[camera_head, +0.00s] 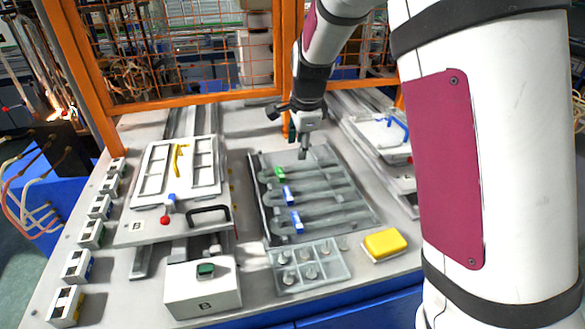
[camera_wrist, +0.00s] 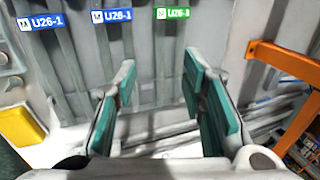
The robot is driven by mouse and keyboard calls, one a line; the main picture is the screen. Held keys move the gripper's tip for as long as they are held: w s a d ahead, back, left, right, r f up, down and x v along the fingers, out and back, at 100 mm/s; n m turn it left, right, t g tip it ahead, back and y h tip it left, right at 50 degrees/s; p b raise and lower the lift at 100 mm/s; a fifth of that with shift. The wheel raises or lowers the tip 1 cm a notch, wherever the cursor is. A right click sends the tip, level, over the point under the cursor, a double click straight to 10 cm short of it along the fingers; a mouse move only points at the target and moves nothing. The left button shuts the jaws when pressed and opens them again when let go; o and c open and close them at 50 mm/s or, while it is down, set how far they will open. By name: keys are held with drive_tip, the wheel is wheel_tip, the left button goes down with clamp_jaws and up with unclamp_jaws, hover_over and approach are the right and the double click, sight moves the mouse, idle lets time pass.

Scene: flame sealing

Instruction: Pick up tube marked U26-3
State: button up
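Glass tubes lie side by side in a grey tray (camera_head: 372,222) in the head view. The tube with the green label (camera_head: 279,173) is the farthest back; in the wrist view its green label (camera_wrist: 173,13) seems to read U26-3, though the last character is blurred. Two tubes carry blue labels (camera_head: 289,195) that read U26-1 in the wrist view. My gripper (camera_head: 304,153) is above the back part of the tray, pointing down. In the wrist view my gripper (camera_wrist: 158,82) is open and empty, its teal pads apart, with the green label ahead between the fingertips.
A yellow sponge-like block (camera_head: 385,243) and a clear rack with small pieces (camera_head: 343,272) lie in front of the tray. A white fixture with a black handle (camera_head: 208,212) stands left. An orange frame (camera_head: 208,98) bounds the back.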

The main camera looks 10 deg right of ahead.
hover_over(297, 174)
drive_tip(key=s, duration=0.2)
drive_tip(key=f, duration=0.7)
drive_tip(key=shift+s+a+f, duration=0.2)
drive_tip(key=shift+a, duration=0.2)
drive_tip(key=shift+d+p+x, duration=0.2)
drive_tip(key=shift+p+x, duration=0.15)
drive_tip(key=shift+x, duration=1.05)
drive_tip(key=shift+d+p+x, duration=0.15)
drive_tip(key=shift+p+x, duration=0.15)
drive_tip(key=shift+x, duration=1.05)
clamp_jaws()
